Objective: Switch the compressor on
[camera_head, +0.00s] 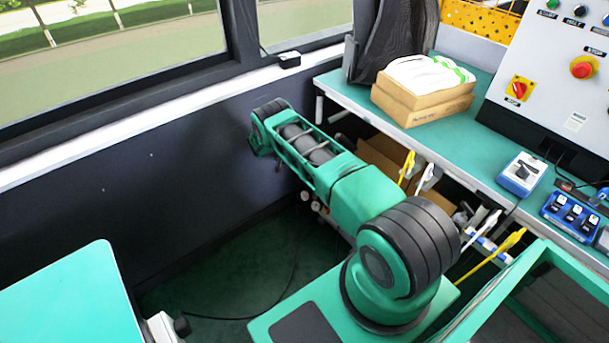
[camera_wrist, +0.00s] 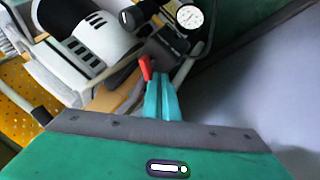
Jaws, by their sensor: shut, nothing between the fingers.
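In the wrist view, the compressor (camera_wrist: 95,35) shows at the upper left, with a white and black motor housing and a round white pressure gauge (camera_wrist: 189,16). A small red lever or switch (camera_wrist: 146,68) stands beside a dark block (camera_wrist: 165,47) on it. My gripper (camera_wrist: 160,78) has its two teal fingers closed together and empty. The fingertips lie just right of the red part in the picture; I cannot tell whether they touch it. In the head view neither the compressor nor my gripper can be made out.
The workbench (camera_head: 345,88) holds cardboard boxes (camera_head: 422,103), a blue-and-white device (camera_head: 522,174) and a control panel (camera_head: 560,85) with a red button. Tools hang along its front edge. A dark wall (camera_head: 180,190) stands behind my arm. A yellow perforated panel (camera_wrist: 18,110) is at the wrist view's left.

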